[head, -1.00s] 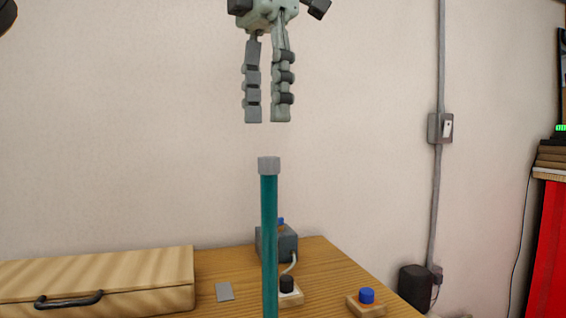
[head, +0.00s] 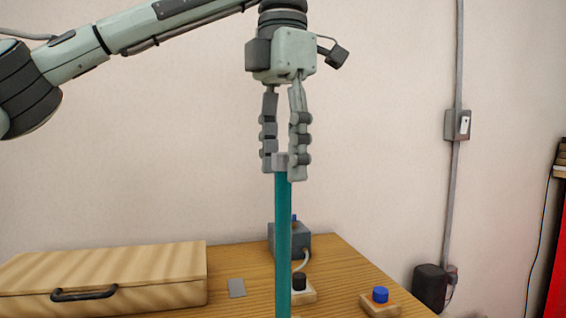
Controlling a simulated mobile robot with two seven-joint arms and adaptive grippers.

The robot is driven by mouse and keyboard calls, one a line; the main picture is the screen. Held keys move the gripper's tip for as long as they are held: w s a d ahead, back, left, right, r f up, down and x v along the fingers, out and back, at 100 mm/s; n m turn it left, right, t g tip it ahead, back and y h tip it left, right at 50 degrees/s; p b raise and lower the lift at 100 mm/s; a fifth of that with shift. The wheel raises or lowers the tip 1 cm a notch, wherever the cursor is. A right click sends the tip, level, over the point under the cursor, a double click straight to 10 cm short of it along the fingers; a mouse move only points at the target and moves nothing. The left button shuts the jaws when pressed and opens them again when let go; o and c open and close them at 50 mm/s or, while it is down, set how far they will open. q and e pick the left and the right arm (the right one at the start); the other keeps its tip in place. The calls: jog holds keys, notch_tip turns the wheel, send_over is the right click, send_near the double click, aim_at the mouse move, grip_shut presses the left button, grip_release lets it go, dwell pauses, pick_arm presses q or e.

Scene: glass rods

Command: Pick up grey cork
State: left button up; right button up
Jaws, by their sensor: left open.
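The grey cork (head: 280,161) caps the top of an upright teal glass rod (head: 283,235) in the middle of the head view. My left gripper (head: 283,175) comes down from above with its fingers pointing down. Its fingertips are apart, one on each side of the cork, and partly cover its right side. I cannot tell whether either finger touches the cork. My right gripper is out of view.
A wooden table (head: 345,270) carries a wooden case (head: 110,275) with a dark handle at the left. Behind the rod is a grey box (head: 295,243). Wooden blocks with a black knob (head: 299,282) and a blue knob (head: 380,295) stand to the right.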

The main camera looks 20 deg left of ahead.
aim_at(279, 154)
pick_arm(q)
jog(key=c, duration=0.9)
jog(key=shift+r, duration=0.1)
jog(key=shift+r, duration=0.55)
jog(key=r, duration=0.3)
jog(key=shift+s+a+r, duration=0.15)
jog(key=shift+s+r, duration=0.2)
jog(key=shift+s, duration=0.05)
jog(key=s+a+r, duration=0.3)
jog(key=s+r, duration=0.3)
jog(key=s, duration=0.4)
jog(key=shift+s, duration=0.15)
